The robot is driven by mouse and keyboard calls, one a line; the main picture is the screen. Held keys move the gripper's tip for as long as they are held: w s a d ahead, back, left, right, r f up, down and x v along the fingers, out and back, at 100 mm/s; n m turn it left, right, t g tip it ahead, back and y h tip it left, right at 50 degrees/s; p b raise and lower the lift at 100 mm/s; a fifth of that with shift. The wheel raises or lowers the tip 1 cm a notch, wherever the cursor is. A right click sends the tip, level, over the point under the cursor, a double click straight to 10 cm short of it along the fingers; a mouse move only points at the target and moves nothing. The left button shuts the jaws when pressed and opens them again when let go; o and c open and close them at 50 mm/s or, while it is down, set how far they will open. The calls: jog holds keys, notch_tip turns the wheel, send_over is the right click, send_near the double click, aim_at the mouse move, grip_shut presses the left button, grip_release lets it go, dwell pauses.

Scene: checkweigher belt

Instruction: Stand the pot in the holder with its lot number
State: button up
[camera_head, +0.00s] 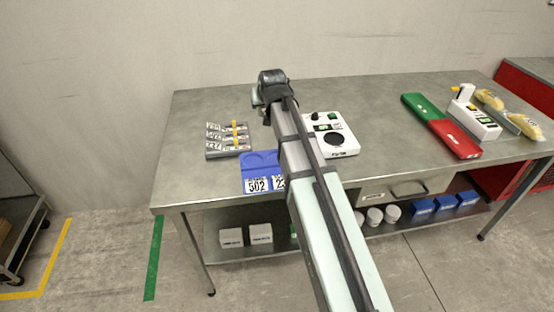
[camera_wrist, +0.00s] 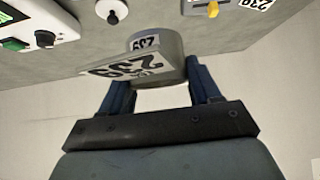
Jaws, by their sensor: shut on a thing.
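My gripper (camera_wrist: 160,88) is shut on a grey round pot (camera_wrist: 172,68) in the wrist view, one dark blue finger on each side. The pot bears white labels that read 239. The pot appears raised off the table, near its back edge. In the head view my wrist (camera_head: 270,88) and arm hide the pot and the fingertips. A blue holder (camera_head: 260,160) with round recesses lies at the table's front left.
A grey rack (camera_head: 228,153) with numbered rows and yellow pieces stands left of the holder. A white scale-like unit (camera_head: 338,148) is right of my arm. Green (camera_head: 420,104) and red (camera_head: 455,139) trays lie further right. The back left of the table is clear.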

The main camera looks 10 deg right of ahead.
jog(key=s+d+f+m+h, duration=0.1)
jog(key=s+d+f+m, duration=0.1)
jog(key=s, duration=0.8)
jog(key=shift+m+h, duration=0.3)
jog(key=shift+h, duration=0.3)
jog(key=shift+s+d+f, duration=0.1)
jog(key=shift+f, duration=2.45)
jog(key=shift+d+f, duration=0.1)
jog(key=shift+f, duration=2.45)
jog(key=shift+f, duration=0.15)
jog(key=o, duration=1.2)
jog(key=shift+o, duration=0.2)
jog(key=shift+r, duration=0.2)
jog(key=shift+v, duration=2.75)
